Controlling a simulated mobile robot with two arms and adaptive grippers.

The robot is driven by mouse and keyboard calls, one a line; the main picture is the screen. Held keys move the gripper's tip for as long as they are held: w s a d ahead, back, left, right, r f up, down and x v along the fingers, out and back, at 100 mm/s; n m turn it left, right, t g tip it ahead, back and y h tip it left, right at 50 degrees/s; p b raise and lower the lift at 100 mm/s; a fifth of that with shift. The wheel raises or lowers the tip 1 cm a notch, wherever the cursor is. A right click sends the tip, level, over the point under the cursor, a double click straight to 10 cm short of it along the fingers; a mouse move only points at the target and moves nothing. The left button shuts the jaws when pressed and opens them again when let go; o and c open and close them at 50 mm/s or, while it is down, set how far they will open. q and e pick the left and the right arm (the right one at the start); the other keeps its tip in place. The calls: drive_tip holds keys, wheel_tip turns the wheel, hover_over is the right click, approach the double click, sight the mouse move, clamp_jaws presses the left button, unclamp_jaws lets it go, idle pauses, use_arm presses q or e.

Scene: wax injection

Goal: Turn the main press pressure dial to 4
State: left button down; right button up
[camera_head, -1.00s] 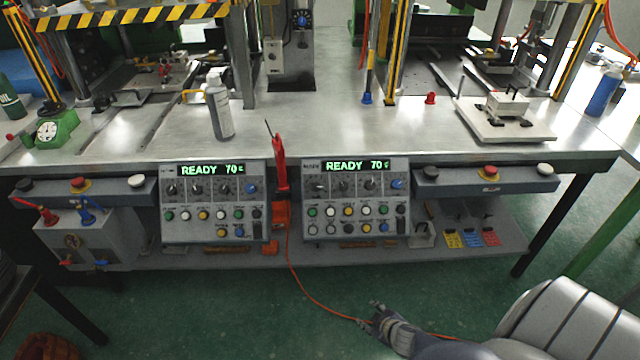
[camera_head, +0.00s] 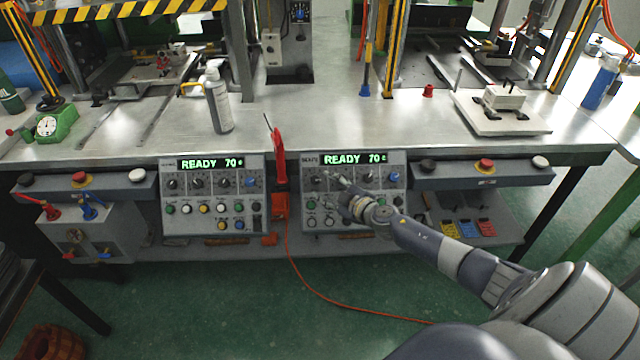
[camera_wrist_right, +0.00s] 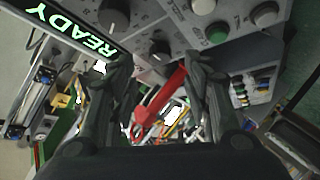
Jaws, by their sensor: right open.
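The right control panel (camera_head: 310,222) has a lit display (camera_head: 354,159) reading READY 70. Below the display is a row of dark knobs, with a blue knob (camera_head: 393,180) at its right end. I cannot read which one is the pressure dial. My right gripper (camera_head: 333,181) is open in front of this panel's knob row, toward its left. In the right wrist view, a dark knob (camera_wrist_right: 160,48) appears between and beyond the spread fingertips, and another (camera_wrist_right: 115,12) lies above them. I see no contact. My left gripper is out of view.
A similar panel (camera_head: 212,195) stands to the left, also reading READY 70. A red-handled tool (camera_head: 279,160) stands between the panels with an orange cable below. Red emergency buttons (camera_head: 486,165) sit on the side boxes. A spray bottle (camera_head: 217,100) stands on the table.

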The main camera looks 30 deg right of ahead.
sight(316, 180)
drive_tip(key=b+x, duration=0.1)
drive_tip(key=x, duration=0.4)
drive_tip(key=shift+s, duration=0.1)
drive_tip(key=c, duration=1.1)
